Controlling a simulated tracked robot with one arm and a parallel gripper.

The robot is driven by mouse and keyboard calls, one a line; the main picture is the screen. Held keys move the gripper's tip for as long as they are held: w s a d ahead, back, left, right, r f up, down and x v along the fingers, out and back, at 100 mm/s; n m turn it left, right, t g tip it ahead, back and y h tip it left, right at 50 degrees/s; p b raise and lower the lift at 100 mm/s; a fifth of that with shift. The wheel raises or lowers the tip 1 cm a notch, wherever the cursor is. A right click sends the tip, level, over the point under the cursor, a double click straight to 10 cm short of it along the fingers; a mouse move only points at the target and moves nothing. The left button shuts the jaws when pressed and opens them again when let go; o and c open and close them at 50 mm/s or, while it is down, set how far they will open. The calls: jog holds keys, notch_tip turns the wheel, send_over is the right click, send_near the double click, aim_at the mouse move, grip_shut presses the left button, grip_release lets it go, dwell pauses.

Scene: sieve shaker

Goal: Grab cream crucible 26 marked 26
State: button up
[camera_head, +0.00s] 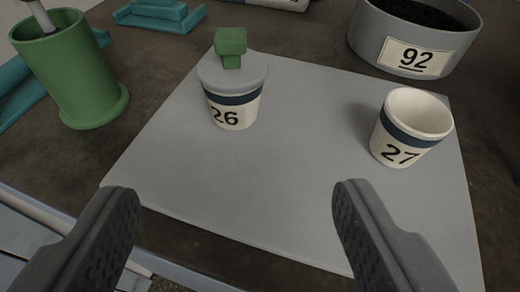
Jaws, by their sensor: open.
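The cream crucible 26 (236,112) stands upright on a grey mat (250,195). It has a dark blue band and the number 26 on its front. A grey lid (232,72) with a green block knob (230,47) covers its top. My gripper (236,220) is open and empty, with its two dark fingers wide apart at the lower left and lower right. The crucible is ahead of the fingers, beyond the gap between them, and touches neither.
An open cream crucible 27 (404,140) stands on the mat to the right. A grey sieve marked 92 (425,45) holds dark material at the back right. A green cylinder (75,75) stands at the left near teal pieces (160,15). The mat's front is clear.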

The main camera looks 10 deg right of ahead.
aim_at(233, 100)
jog(key=b+x, duration=0.1)
jog(key=x, duration=0.7)
jog(key=shift+w+f, duration=0.1)
jog(key=shift+w, duration=0.15)
jog(key=shift+a+b+x, duration=0.2)
jog(key=shift+b+x, duration=0.3)
jog(key=shift+x, duration=2.1)
jog(key=c, duration=1.3)
